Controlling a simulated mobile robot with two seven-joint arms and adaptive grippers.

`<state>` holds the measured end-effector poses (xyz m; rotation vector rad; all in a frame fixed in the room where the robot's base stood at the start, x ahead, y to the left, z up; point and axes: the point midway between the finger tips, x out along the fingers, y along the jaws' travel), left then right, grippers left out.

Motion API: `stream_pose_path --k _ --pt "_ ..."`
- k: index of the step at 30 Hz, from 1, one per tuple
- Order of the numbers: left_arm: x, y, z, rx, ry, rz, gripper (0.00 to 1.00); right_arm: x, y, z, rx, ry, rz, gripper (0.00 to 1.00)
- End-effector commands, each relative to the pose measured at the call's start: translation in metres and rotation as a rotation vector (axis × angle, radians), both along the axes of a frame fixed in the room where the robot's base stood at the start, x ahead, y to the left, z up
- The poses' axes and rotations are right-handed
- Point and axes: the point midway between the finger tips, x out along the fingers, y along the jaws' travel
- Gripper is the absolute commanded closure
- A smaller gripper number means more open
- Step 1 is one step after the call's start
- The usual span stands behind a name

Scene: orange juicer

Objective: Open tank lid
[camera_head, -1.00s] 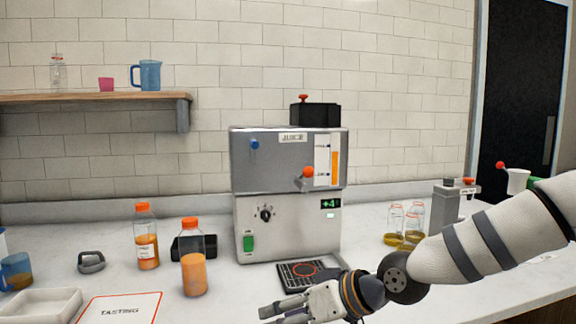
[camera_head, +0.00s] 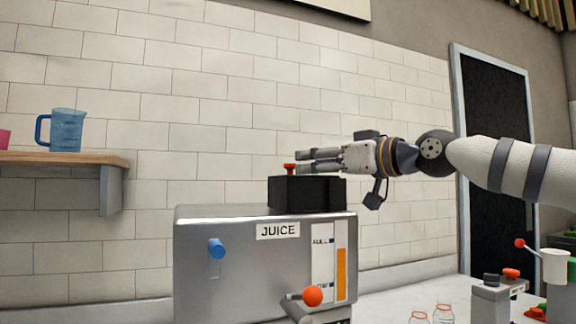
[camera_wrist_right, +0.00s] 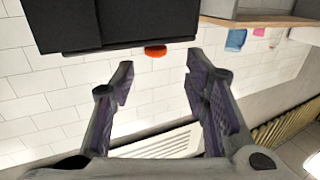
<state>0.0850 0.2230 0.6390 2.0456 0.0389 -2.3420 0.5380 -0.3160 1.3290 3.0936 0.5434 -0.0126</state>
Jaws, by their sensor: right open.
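The tank lid (camera_head: 308,195) is a black block on top of the grey metal juicer (camera_head: 225,270) labelled JUICE. A red knob (camera_head: 290,169) stands up at its left end. The lid appears shut. In the wrist view the black lid (camera_wrist_right: 110,22) fills the top, and the orange-red knob (camera_wrist_right: 155,51) shows at its edge, just beyond my fingertips. My right gripper (camera_head: 299,161) is level above the lid with its fingers pointing left, close to the knob. In the wrist view my right gripper (camera_wrist_right: 160,78) is open, with nothing between the fingers. My left gripper is not in view.
The juicer front has a blue knob (camera_head: 216,249), a level gauge (camera_head: 341,270) and an orange ball-ended lever (camera_head: 312,296). A shelf (camera_head: 50,159) with a blue jug (camera_head: 67,130) is at left. A small machine (camera_head: 490,300) and bottles (camera_head: 443,314) stand at lower right.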

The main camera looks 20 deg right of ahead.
Motion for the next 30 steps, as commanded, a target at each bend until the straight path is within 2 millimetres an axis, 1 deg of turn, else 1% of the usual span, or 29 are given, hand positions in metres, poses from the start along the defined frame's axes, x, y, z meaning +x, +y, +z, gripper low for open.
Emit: stream_pose_path --k 1,2,9,12,16,23,26,27,28,29,30 --pt "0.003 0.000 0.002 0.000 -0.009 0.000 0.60 0.002 0.000 0.005 -0.003 -0.007 -0.008 0.58" --pt "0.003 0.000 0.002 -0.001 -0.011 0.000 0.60 0.005 0.000 0.005 -0.003 -0.010 -0.014 0.58" --pt "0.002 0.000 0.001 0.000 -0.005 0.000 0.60 0.053 0.015 0.001 0.000 -0.005 -0.015 0.58" --pt "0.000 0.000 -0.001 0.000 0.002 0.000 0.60 0.067 0.020 0.001 0.000 -0.006 -0.014 0.58" --pt "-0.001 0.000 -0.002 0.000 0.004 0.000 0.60 0.075 0.023 0.002 0.001 -0.007 -0.013 0.58" --pt "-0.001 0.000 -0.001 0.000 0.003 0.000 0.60 0.074 0.023 0.004 0.001 -0.009 -0.013 0.58" --pt "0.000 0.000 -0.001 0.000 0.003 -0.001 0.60 0.074 0.023 0.004 0.001 -0.009 -0.013 0.79" --pt "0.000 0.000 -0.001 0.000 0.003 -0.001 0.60 0.074 0.023 0.004 0.001 -0.009 -0.013 0.88" --pt "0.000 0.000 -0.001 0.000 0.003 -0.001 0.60 0.074 0.023 0.004 0.001 -0.009 -0.013 0.94" --pt "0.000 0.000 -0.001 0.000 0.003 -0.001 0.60 0.074 0.023 0.004 0.001 -0.009 -0.013 1.00" --pt "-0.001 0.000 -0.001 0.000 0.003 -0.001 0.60 0.074 0.023 0.004 0.002 -0.009 -0.013 1.00"
